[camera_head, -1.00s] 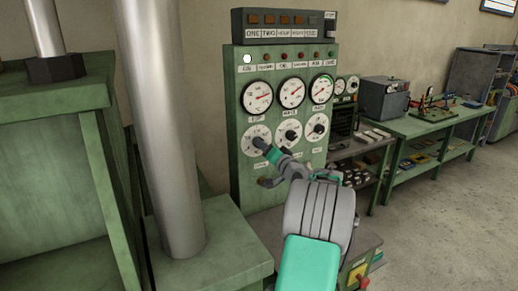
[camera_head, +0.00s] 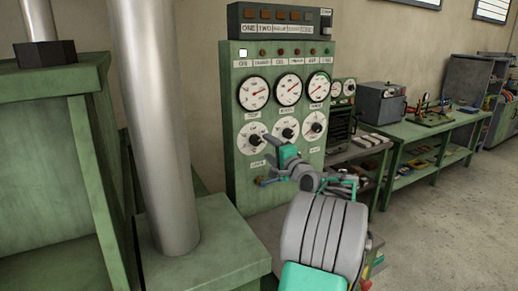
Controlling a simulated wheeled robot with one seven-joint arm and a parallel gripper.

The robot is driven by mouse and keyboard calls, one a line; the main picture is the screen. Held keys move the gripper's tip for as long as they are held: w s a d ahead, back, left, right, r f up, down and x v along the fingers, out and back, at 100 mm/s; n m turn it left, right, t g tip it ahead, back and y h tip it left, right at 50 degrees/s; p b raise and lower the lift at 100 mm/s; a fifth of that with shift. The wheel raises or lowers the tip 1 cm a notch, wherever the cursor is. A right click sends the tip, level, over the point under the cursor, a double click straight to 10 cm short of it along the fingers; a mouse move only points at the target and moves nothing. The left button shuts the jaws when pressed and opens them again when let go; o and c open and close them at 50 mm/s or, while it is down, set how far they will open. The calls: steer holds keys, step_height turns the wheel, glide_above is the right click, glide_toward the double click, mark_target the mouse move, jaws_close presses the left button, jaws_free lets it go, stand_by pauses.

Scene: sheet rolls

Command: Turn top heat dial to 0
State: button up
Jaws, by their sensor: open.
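The green control panel (camera_head: 235,165) stands against the wall with three round gauges above three white dials with black knobs. The left dial (camera_head: 246,134) sits under the gauge labelled what looks like TOP, and I take it for the top heat dial. Its knob shows, but its number markings are too small to read. My gripper (camera_head: 271,150), with green fingers, is open just below and right of this dial. It appears empty and apart from the knob, though the exact depth gap is hard to judge. My wrist hides part of the lower panel.
The middle dial (camera_head: 286,129) and right dial (camera_head: 313,126) are close to my gripper. A thick metal column (camera_head: 155,120) stands at left on a green base. A green workbench (camera_head: 400,130) runs along the right. Bare floor lies at right.

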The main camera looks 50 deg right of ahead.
mark_target(257, 142)
steer(key=w+m, duration=0.2)
steer(key=m, duration=0.3)
steer(key=w+d+m+p, duration=0.1)
steer(key=w+m, duration=0.2)
steer(key=m, duration=0.3)
steer(key=w+d+m+p, duration=0.1)
steer(key=w+m, duration=0.1)
steer(key=m, duration=0.3)
steer(key=shift+w+f+m, duration=0.25)
steer(key=shift+f+m, duration=0.05)
steer(key=shift+f, duration=0.05)
steer(key=shift+c, duration=0.5)
jaws_close()
